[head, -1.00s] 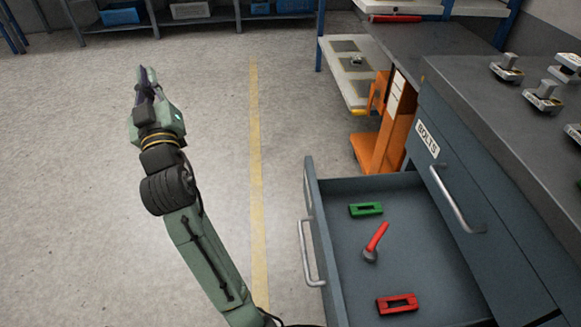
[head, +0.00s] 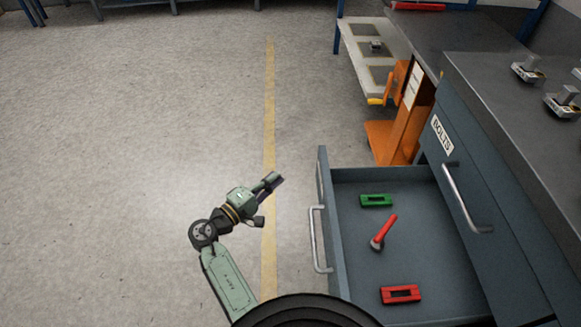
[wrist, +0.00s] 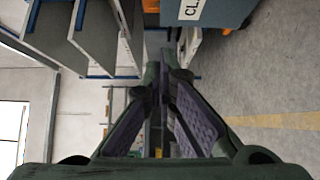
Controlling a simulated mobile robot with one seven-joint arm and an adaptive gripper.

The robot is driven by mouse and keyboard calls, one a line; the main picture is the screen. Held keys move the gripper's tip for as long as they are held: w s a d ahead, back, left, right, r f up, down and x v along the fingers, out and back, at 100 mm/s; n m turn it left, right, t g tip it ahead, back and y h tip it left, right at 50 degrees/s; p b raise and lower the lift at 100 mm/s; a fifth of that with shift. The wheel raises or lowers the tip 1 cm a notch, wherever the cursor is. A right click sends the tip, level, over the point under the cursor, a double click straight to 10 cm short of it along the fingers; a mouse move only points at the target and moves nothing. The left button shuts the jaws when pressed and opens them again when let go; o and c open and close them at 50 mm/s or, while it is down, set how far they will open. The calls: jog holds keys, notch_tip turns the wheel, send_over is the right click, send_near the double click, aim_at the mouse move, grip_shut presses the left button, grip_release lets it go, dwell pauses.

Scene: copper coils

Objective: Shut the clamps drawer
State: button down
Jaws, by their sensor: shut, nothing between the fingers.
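A blue-grey drawer (head: 336,222) stands pulled out of the cabinet, below the drawer labelled BOLTS (head: 442,134). Its front faces left and carries a metal bar handle (head: 318,240). A label starting with "CL" (wrist: 190,8) shows at the top of the wrist view, on a blue-grey front. Inside the drawer lie a green part (head: 376,201), a red-handled tool (head: 384,232) and a red part (head: 401,294). My gripper (head: 273,181) is shut and empty, left of the drawer front and apart from it. Its fingers also show in the wrist view (wrist: 164,100).
The worktop (head: 500,90) above the cabinet holds several metal clamps. An orange stand (head: 397,130) and a light table (head: 372,62) are beyond the drawer. The floor left of the drawer is clear, with a yellow line (head: 269,120).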

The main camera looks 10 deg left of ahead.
jog(key=s+d+p+x, duration=0.1)
jog(key=d+p+x, duration=0.1)
jog(key=x, duration=1)
jog(key=shift+s+d, duration=0.15)
jog(key=shift+s, duration=0.1)
jog(key=shift+d, duration=0.1)
jog(key=w+d, duration=0.3)
jog(key=d, duration=1.3)
jog(key=w+d, duration=0.3)
jog(key=d, duration=1.2)
jog(key=shift+w+d, duration=0.15)
jog(key=shift+d, duration=0.25)
jog(key=shift+d+r, duration=0.1)
jog(key=shift+r, duration=0.05)
